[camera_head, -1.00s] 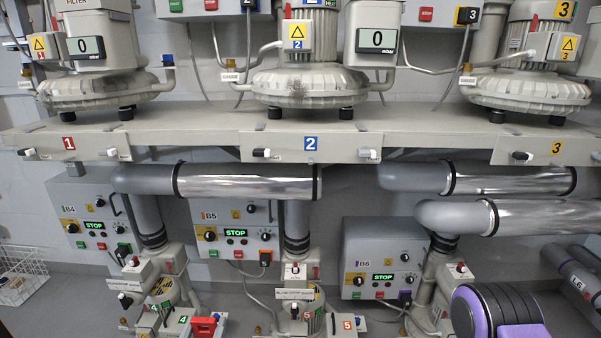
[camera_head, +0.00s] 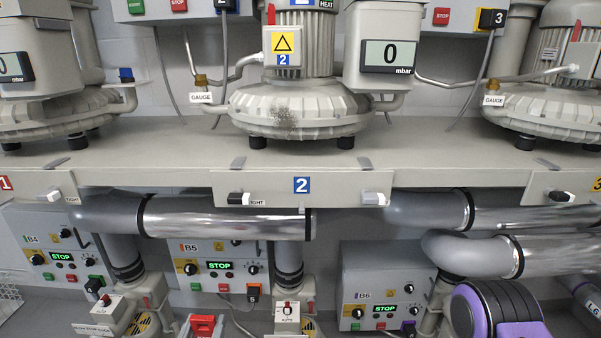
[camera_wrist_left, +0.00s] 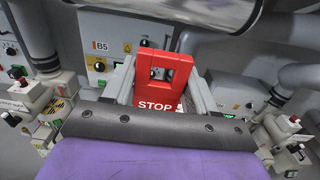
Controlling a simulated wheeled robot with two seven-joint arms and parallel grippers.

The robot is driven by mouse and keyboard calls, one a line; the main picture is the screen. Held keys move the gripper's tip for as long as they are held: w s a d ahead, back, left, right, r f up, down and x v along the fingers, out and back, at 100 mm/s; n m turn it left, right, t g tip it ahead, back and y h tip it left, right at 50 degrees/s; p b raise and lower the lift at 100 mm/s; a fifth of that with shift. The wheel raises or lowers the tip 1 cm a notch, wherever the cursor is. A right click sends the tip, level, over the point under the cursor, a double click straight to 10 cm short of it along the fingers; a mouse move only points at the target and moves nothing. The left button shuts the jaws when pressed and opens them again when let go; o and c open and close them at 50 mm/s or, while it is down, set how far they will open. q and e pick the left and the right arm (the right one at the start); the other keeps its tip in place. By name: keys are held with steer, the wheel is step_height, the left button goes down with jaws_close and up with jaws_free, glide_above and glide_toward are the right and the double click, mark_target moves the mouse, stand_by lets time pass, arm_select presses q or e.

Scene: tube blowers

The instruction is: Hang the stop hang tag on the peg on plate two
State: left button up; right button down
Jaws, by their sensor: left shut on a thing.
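The red stop hang tag (camera_wrist_left: 156,92) has white STOP lettering and a rectangular opening in its upper part. In the left wrist view it sits upright between the two grey fingers of my left gripper (camera_wrist_left: 160,80), which is shut on it. In the head view the tag (camera_head: 203,326) shows at the bottom edge, left of centre, well below plate two (camera_head: 330,183). Plate two is pale, with a blue 2 label, on the shelf's front. It bears a black-and-white knob or peg (camera_head: 238,197) at left and a white one (camera_head: 373,198) at right. My right gripper is out of view.
Silver pipes (camera_head: 225,217) run under the shelf (camera_head: 420,150). Control boxes B5 (camera_head: 195,250) and B6 (camera_head: 362,268) stand below. Blower two (camera_head: 298,108) stands on the shelf above plate two. A purple and black part of my right arm shows at lower right.

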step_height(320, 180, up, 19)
steer(key=p, duration=1.6)
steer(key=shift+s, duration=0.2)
